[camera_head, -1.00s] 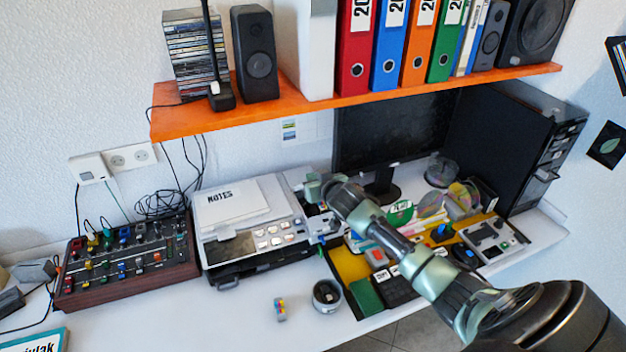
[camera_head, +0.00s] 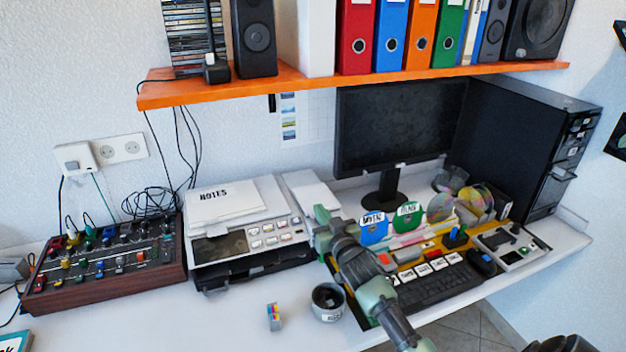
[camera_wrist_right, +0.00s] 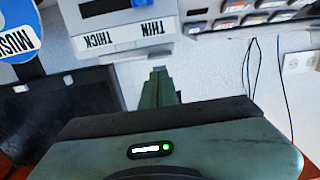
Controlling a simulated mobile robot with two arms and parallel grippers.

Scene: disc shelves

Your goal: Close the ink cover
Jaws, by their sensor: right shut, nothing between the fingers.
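The printer (camera_head: 212,277) stands on the desk, left of the monitor. A pale panel (camera_head: 310,190) at its right end may be the ink cover; I cannot tell for sure, nor how far open it is. In the right wrist view, a white printer part with a THICK/THIN label (camera_wrist_right: 124,37) is just beyond my fingers. My right gripper (camera_wrist_right: 160,75) is shut and empty, close to this part; touching or apart is unclear. In the head view, my right gripper (camera_head: 323,222) is at the printer's right end, and my arm hides part of that end. My left gripper is not in view.
A notes stack (camera_head: 232,203) lies on the printer. A mixer (camera_head: 110,260) stands left of it. A round tin (camera_head: 328,301) and a small coloured block (camera_head: 274,316) are in front. The keyboard (camera_head: 432,289) and monitor (camera_head: 398,125) are to the right. An orange shelf (camera_head: 300,81) hangs above.

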